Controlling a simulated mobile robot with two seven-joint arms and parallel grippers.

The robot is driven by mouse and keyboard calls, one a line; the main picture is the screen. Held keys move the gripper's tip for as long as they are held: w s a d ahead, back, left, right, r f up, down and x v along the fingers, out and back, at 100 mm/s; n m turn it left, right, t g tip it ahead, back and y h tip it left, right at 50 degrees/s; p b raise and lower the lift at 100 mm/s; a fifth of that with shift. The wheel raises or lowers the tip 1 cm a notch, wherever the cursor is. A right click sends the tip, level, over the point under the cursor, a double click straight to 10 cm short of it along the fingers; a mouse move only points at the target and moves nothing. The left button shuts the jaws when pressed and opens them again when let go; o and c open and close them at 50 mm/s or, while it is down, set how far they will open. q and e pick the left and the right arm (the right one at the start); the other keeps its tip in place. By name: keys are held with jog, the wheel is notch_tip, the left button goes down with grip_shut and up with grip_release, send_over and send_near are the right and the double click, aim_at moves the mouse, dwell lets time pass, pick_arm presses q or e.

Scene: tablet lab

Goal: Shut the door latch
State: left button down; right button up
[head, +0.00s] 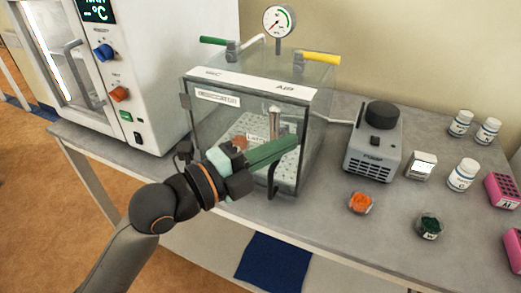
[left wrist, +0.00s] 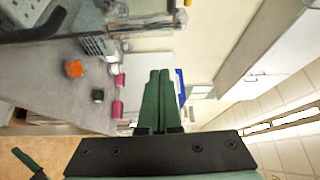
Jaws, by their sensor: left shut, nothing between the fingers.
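The clear vacuum chamber (head: 255,92) stands on the bench in the middle of the head view, and its front glass door looks closed or nearly so. A black latch handle (head: 273,181) hangs at the door's right front edge. My left gripper (head: 297,140) is shut and empty, its green fingers in front of the door and pointing right, above the latch handle. Whether they touch it I cannot tell. The closed fingers also show in the left wrist view (left wrist: 158,75). A green-tipped part at that view's lower left looks like my right gripper (left wrist: 25,160); its jaws are unclear.
A green lever (head: 213,41), a yellow lever (head: 321,57) and a gauge (head: 278,20) top the chamber. A pump (head: 374,145), white bottles (head: 463,174), an orange dish (head: 361,203) and pink racks (head: 503,190) stand to the right. A white oven (head: 150,60) stands left.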

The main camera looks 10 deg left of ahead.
pick_arm(q)
jog(key=shift+w+a+f+p, duration=0.1)
jog(key=shift+w+a+p, duration=0.2)
jog(key=shift+w, duration=0.65)
jog(key=shift+w+a+p, duration=0.1)
jog(key=shift+w+a, duration=0.3)
jog(key=shift+w, duration=0.5)
jog(key=shift+a+n+t+b, duration=0.2)
jog(key=shift+n+t+b, duration=0.1)
jog(key=shift+n+b, duration=0.15)
